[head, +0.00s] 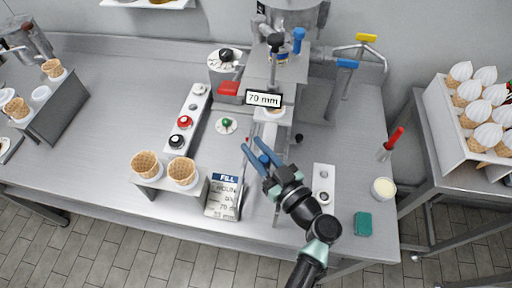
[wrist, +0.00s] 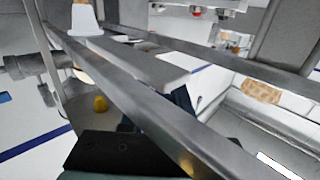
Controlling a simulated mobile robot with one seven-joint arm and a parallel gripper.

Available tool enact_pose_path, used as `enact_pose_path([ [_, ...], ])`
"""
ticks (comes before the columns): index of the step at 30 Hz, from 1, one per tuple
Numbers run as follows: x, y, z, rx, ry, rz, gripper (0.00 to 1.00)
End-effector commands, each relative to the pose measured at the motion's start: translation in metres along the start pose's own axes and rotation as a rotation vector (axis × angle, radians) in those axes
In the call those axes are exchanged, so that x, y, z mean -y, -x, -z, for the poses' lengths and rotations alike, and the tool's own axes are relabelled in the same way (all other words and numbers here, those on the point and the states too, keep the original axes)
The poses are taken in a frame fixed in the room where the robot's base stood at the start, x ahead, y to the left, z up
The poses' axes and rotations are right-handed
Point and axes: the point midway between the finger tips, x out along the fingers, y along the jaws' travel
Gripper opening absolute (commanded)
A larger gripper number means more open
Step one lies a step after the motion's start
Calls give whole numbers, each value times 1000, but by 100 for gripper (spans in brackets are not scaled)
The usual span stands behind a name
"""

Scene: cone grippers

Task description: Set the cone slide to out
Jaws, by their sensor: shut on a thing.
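The cone slide runs on metal rails (head: 284,150) from under the filling machine toward the table's front edge. In the wrist view a rail (wrist: 120,85) crosses close to the camera, and a white cone holder (wrist: 84,20) with a cone in it stands at the upper left. My gripper (head: 252,145) is over the left side of the rails, its blue fingers on either side of a blue knob (head: 264,160). It appears shut on this knob. The fingertips are mostly hidden behind the rail in the wrist view.
The filling machine (head: 285,65) with a "70 mm" sign (head: 264,99) stands behind the rails. A two-cone stand (head: 150,183) and a "FILL" card (head: 222,198) are to the left. A button strip (head: 323,185), cream cup (head: 383,188) and green sponge (head: 362,223) are to the right.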

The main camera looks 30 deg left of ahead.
Motion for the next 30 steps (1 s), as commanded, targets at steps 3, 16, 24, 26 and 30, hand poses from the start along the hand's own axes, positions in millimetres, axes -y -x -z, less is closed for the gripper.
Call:
enact_pose_path([
  [3, 0, 0, 0, -1, 0, -1, 0],
  [16, 0, 0, 0, -1, 1, -1, 0],
  [24, 8, 9, -1, 0, 1, -2, 0],
  [26, 15, 15, -1, 0, 1, -2, 0],
  [30, 36, 36, -2, 0, 0, -3, 0],
])
